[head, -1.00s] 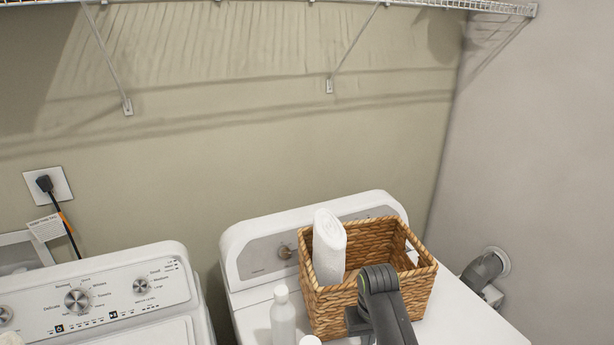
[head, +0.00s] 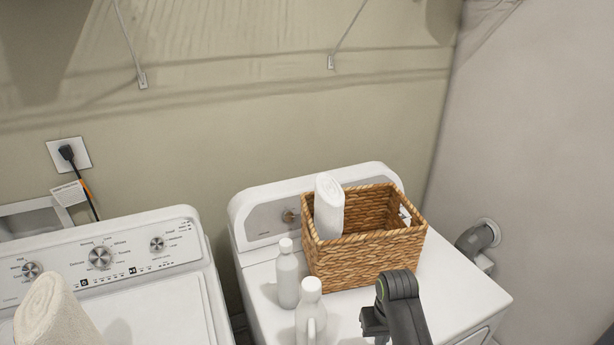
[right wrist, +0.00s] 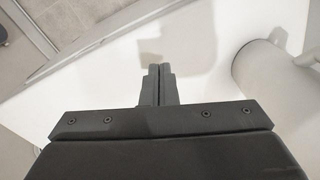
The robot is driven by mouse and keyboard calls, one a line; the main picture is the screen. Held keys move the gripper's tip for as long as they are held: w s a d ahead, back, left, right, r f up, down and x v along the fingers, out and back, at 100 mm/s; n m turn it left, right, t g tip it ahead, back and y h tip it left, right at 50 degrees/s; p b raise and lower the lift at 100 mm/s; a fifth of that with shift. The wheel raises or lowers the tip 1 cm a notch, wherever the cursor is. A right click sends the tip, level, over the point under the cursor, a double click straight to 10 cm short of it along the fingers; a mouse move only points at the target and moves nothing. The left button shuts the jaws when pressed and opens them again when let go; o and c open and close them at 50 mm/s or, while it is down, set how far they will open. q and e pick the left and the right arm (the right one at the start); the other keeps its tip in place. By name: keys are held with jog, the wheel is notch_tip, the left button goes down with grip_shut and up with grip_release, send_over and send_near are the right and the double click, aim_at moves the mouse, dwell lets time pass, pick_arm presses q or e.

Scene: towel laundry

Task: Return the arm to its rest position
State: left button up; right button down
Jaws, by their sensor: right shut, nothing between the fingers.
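My right arm is in the head view in front of the wicker basket (head: 350,262), with its gripper end hidden below the frame. In the right wrist view my right gripper (right wrist: 159,72) is shut and empty, fingers together above a white surface. A rolled white towel (head: 329,207) stands upright in the basket, its top above the rim. Another rolled cream towel (head: 52,318) shows at the lower left of the head view, over the left machine. My left gripper is not in view.
The basket stands on the right white machine (head: 455,285). Two white bottles (head: 287,275) (head: 310,318) stand left of it and of my arm. A bottle (right wrist: 262,68) is also right of the fingers in the wrist view. The left machine (head: 160,310) has control knobs.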

jog(key=s+d+f+m+t, duration=0.1)
jog(key=s+d+f, duration=0.1)
jog(key=s+d, duration=0.45)
jog(key=s+d+f+t, duration=0.1)
jog(key=s+d, duration=0.2)
jog(key=s, duration=0.7)
jog(key=s+d+r+t+h, duration=0.1)
jog(key=s+d+r, duration=0.1)
jog(key=s, duration=0.5)
jog(key=s+d+r+h, duration=0.1)
jog(key=s+d+r, duration=0.15)
jog(key=s, duration=0.35)
notch_tip(320, 180, down, 34)
jog(key=g+b, duration=0.1)
jog(key=b, duration=0.7)
pick_arm(q)
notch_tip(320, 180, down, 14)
jog(key=b, duration=0.6)
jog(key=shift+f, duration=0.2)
pick_arm(e)
jog(key=s+f+g+y, duration=0.1)
jog(key=s+f, duration=1.4)
jog(key=f, duration=0.5)
jog(key=shift+a, duration=0.25)
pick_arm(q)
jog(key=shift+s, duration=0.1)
pick_arm(e)
jog(key=shift+s, duration=0.1)
